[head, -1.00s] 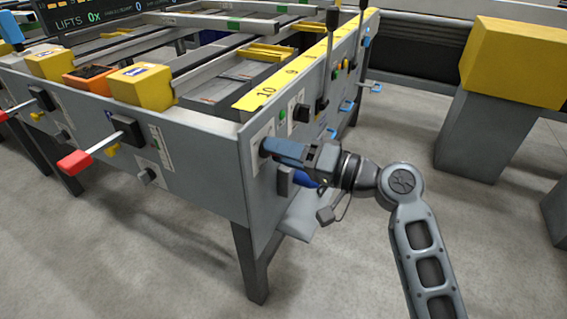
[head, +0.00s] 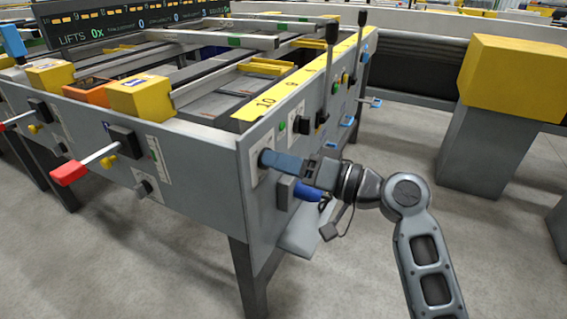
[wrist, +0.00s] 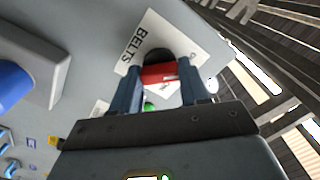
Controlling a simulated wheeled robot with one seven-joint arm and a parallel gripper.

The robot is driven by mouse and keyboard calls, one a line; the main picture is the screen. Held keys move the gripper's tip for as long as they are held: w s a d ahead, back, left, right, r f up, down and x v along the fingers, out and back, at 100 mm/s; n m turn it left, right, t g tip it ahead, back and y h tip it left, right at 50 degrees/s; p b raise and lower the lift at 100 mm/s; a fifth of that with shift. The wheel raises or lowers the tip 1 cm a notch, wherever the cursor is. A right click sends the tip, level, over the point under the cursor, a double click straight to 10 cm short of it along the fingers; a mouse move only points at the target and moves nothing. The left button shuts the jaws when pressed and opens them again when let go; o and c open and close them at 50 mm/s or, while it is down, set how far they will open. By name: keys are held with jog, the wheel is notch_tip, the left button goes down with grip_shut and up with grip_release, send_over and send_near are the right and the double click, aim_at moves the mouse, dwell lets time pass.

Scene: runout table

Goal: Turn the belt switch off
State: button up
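The belt switch is on the near end of the table's right side panel, on a white plate marked BELTS (wrist: 150,35). In the wrist view its red handle (wrist: 159,73) sits in front of a dark round base. My gripper (wrist: 160,88) has its two blue fingers on either side of the red handle, which fills the gap between them; it looks shut on the handle. In the head view my gripper (head: 283,164) reaches the panel from the right, and its fingers hide the switch.
A grey box with a blue part (wrist: 14,88) juts from the panel beside the switch. Black levers (head: 331,60) and blue handles (head: 374,102) stand farther along. A red-ended handle (head: 70,173) sticks out of the front panel. Floor to the right is clear up to a yellow-topped post (head: 512,72).

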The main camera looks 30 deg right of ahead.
jog(key=o, duration=0.5)
jog(key=shift+c, duration=0.2)
jog(key=p+v, duration=0.1)
jog(key=v, duration=0.6)
jog(key=shift+s+d, duration=0.25)
jog(key=shift+s, duration=0.05)
jog(key=shift+f, duration=0.15)
